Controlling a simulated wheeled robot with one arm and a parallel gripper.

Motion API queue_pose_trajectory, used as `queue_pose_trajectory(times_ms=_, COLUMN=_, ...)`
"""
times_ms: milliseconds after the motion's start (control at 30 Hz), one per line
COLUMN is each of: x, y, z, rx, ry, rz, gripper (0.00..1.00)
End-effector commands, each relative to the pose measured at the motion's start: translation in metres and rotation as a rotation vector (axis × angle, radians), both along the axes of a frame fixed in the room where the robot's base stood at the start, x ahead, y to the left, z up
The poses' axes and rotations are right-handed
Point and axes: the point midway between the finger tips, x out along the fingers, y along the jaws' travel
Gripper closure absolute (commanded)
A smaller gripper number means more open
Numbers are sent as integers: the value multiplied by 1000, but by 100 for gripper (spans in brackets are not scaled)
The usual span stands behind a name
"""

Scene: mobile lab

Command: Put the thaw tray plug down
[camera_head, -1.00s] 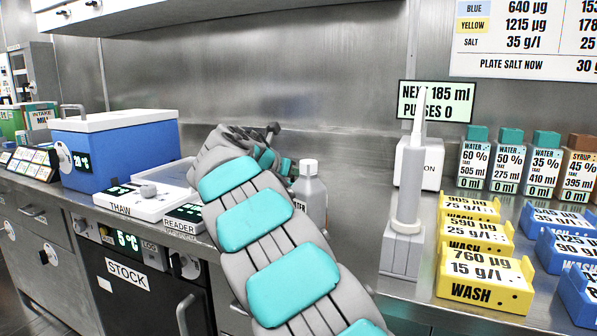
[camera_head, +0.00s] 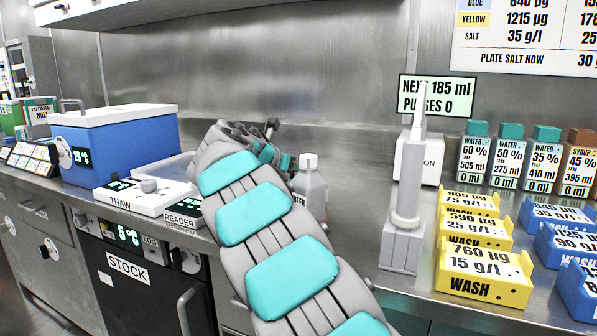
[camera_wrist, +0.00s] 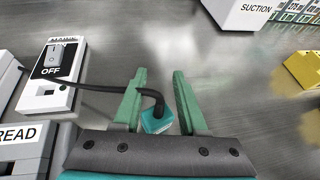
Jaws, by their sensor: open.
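The plug (camera_wrist: 158,121) is a small teal block with a black cable, seen in the wrist view. It sits between the two green fingers of my gripper (camera_wrist: 159,73), near their base. The fingers are open, with a visible gap on either side of the plug. Whether the plug touches the counter cannot be told. The cable runs left toward a white switch box (camera_wrist: 52,75) reading OFF. In the head view my gripper (camera_head: 272,155) is mostly hidden behind my arm. The white thaw tray (camera_head: 125,205) stands on the counter left of my arm.
A reader (camera_head: 184,215) stands beside the thaw tray, and a blue box (camera_head: 120,150) behind it. A capped bottle (camera_head: 309,185) stands just right of my gripper. A suction unit (camera_wrist: 240,12), yellow wash racks (camera_head: 485,277) and several water bottles are to the right.

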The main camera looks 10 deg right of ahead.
Motion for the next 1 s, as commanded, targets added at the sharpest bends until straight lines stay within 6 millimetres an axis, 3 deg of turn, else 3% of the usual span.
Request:
queue_pose_trajectory(times_ms=167, x=1, y=1, z=8, rx=1, ry=-4, rz=4, gripper=59)
queue_pose_trajectory(times_ms=700, x=-67, y=74, z=56, rx=-1, ry=-4, rz=5, gripper=59)
queue_pose_trajectory(times_ms=1000, x=-74, y=81, z=60, rx=0, ry=0, rz=1, gripper=59)
